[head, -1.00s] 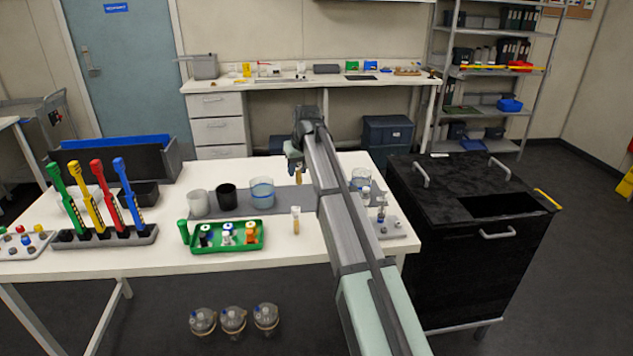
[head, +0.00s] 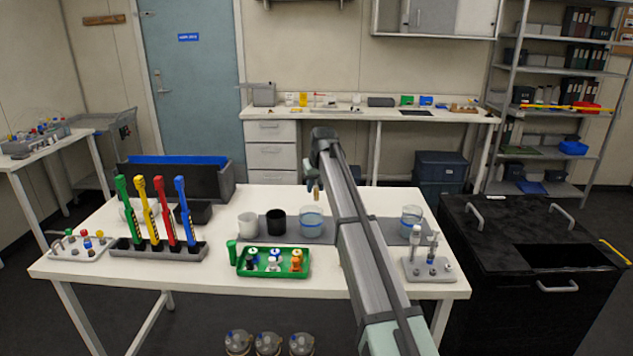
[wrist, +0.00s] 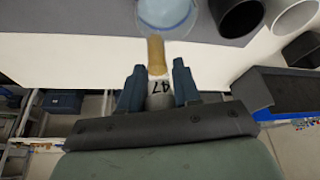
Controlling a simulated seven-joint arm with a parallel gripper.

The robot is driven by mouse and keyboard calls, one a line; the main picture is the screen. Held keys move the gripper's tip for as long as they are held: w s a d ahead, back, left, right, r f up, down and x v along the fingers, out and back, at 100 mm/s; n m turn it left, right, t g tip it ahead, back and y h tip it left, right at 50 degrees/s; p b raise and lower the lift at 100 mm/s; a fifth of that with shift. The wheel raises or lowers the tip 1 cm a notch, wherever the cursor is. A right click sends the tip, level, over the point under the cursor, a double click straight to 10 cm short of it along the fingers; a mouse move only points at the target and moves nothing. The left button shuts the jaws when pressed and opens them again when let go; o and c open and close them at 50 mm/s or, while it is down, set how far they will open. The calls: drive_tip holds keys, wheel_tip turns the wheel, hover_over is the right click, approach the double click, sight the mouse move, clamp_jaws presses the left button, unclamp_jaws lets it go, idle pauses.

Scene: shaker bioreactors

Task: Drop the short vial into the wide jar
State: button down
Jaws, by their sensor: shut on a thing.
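My gripper (head: 314,186) is shut on a short vial. The vial (wrist: 157,62) has a tan end and a pale part marked 47 between the fingers. In the head view its tan end (head: 316,194) hangs below the gripper. A wide clear jar (head: 311,222) with bluish contents stands on the grey mat. In the wrist view the jar (wrist: 168,14) is partly cut off at the top edge, just beyond the vial's tan end. The vial appears outside the jar, held higher than it.
A black cup (head: 276,222) and a white cup (head: 248,224) stand left of the jar. Another clear jar (head: 411,220) stands right of my arm. A green tray (head: 262,272) with small bottles and a grey holder (head: 429,271) lie nearer. My arm hides part of the table.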

sight(316, 194)
drive_tip(key=shift+f, duration=1.75)
drive_tip(key=c, duration=0.7)
unclamp_jaws()
drive_tip(key=v, duration=1.3)
drive_tip(key=shift+s+d+r, duration=0.1)
drive_tip(key=shift+s+r, duration=0.1)
drive_tip(key=shift+r, duration=0.2)
